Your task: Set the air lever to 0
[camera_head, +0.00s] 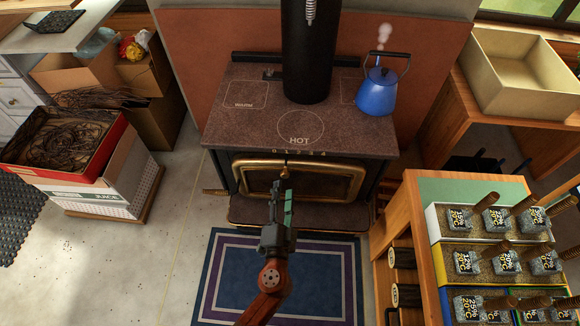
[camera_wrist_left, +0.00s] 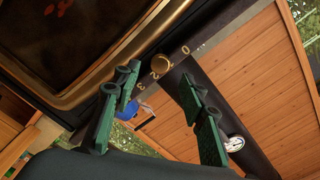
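The dark stove (camera_head: 350,130) has a row of numerals starting with 0 along its front edge, above the brass-framed door (camera_head: 345,182). A round brass knob, the air lever (camera_wrist_left: 161,63), sits beside the numerals. In the head view it shows towards the low end of the row, by 0 and 1; I cannot tell the exact numeral. My left gripper (camera_head: 284,190) is in front of the stove door, just below the lever. In the left wrist view its green fingers (camera_wrist_left: 160,92) are spread and empty, with the knob ahead beyond their tips. My right gripper is out of view.
A blue kettle (camera_head: 376,95) stands on the stovetop at right, beside the black flue pipe (camera_head: 308,50). A wooden rack of labelled blocks (camera_head: 425,235) stands at front right. Boxes (camera_head: 95,180) stand at left. A striped rug (camera_head: 220,285) lies before the stove.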

